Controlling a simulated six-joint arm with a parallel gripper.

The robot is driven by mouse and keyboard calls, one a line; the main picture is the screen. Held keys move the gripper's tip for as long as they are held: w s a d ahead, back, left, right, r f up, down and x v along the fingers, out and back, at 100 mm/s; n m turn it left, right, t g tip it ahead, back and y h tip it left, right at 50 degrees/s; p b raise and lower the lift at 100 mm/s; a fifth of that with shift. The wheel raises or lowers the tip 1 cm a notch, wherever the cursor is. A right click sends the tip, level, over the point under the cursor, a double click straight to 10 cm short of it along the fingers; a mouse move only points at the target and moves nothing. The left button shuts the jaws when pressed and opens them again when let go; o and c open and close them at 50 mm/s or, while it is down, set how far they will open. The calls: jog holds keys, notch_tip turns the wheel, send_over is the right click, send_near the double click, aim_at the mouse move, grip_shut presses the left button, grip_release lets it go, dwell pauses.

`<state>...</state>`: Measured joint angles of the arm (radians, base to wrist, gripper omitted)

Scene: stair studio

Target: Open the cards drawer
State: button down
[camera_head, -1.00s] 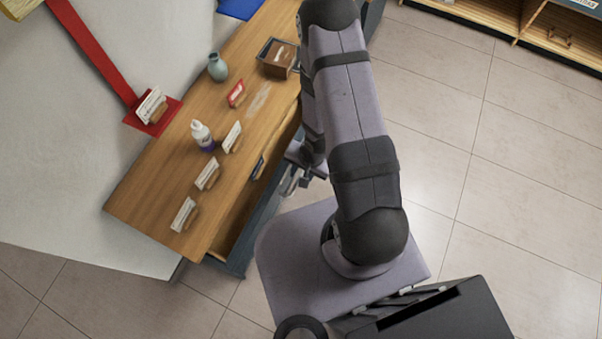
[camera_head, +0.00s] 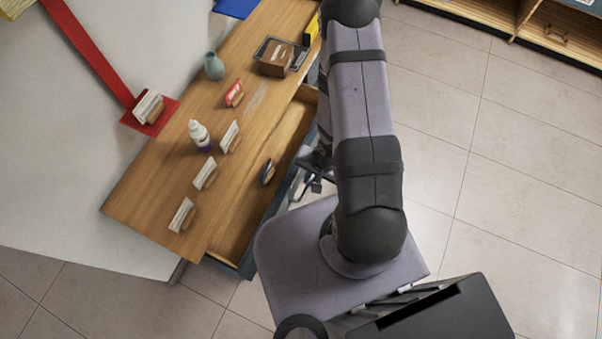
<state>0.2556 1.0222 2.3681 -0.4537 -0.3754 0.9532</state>
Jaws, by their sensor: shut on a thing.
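The drawer (camera_head: 236,232) stands partly pulled out from under the wooden counter (camera_head: 150,190), on the side facing my base. Its wooden inside shows, with a small dark object (camera_head: 267,172) in it. Its dark blue-grey front runs along the outer edge. My gripper (camera_head: 308,186) is at the outer side of the drawer front, shut on what appears to be its handle. My arm hides part of the drawer's far end, and the grip itself is small and partly hidden. I cannot read a label on the drawer.
On the counter stand several card holders (camera_head: 206,173), a white bottle (camera_head: 199,134), a teal vase (camera_head: 214,67), a red card stand (camera_head: 234,93) and a tray (camera_head: 263,48) with a brown box (camera_head: 277,60). Open shelves (camera_head: 556,35) stand at the top right. The tiled floor (camera_head: 510,170) on the right is clear.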

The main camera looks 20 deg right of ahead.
jog(key=s+d, duration=0.6)
jog(key=shift+b, duration=0.3)
jog(key=c, duration=1.8)
grip_release()
jog(key=shift+c, duration=0.2)
jog(key=shift+r, duration=0.1)
notch_tip(320, 180, up, 7)
jog(key=s+d+p, duration=0.1)
jog(key=p, duration=0.2)
